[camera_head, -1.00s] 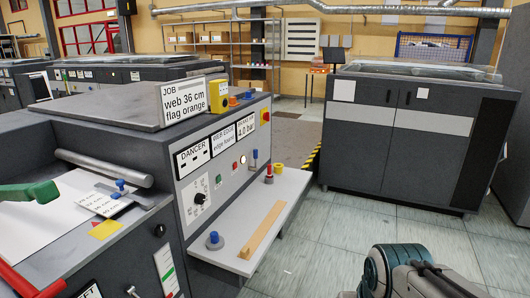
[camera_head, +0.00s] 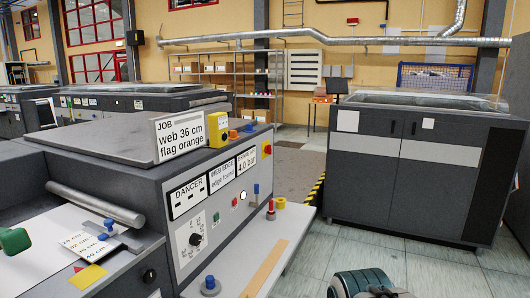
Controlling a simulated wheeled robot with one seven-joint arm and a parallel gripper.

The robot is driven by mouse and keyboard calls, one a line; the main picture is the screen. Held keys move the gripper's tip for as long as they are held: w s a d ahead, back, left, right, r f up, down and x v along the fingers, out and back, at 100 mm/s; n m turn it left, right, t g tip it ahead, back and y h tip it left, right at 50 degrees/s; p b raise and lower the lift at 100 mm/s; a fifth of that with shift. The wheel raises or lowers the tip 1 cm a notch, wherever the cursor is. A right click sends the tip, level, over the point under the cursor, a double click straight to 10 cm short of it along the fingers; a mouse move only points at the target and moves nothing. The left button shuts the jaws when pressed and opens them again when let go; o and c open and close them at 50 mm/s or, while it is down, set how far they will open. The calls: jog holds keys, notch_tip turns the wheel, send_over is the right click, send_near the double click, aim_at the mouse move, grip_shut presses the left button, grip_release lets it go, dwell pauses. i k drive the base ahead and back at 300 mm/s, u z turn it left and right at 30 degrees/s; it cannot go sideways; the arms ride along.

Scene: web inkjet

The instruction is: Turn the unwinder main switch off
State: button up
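The unwinder (camera_head: 110,180) is the dark grey machine at the left, with a light control panel on its side. A small yellow plate with a red knob (camera_head: 266,150), which looks like a main switch, sits at the panel's upper far corner. Its exact setting is too small to read. A black rotary knob (camera_head: 195,239) is lower on the panel, near a lit white button (camera_head: 243,195). Part of my arm shows at the bottom edge, well apart from the panel. My gripper's fingers are out of the picture.
A light shelf (camera_head: 290,225) juts from the unwinder, bearing a wooden strip (camera_head: 264,270), a blue-knobbed piece (camera_head: 210,285) and small red and yellow parts. A JOB sign (camera_head: 178,137) stands on top. A dark cabinet (camera_head: 405,165) stands right. Tiled floor (camera_head: 350,250) between is clear.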

aim_at(267, 150)
jog(key=z, duration=0.35)
jog(key=i, duration=0.5)
jog(key=z, duration=1.05)
jog(key=i, duration=1.45)
jog(key=u, duration=0.5)
jog(key=i, duration=1.05)
jog(key=u, duration=1.3)
jog(key=i, duration=0.2)
jog(key=z, duration=0.05)
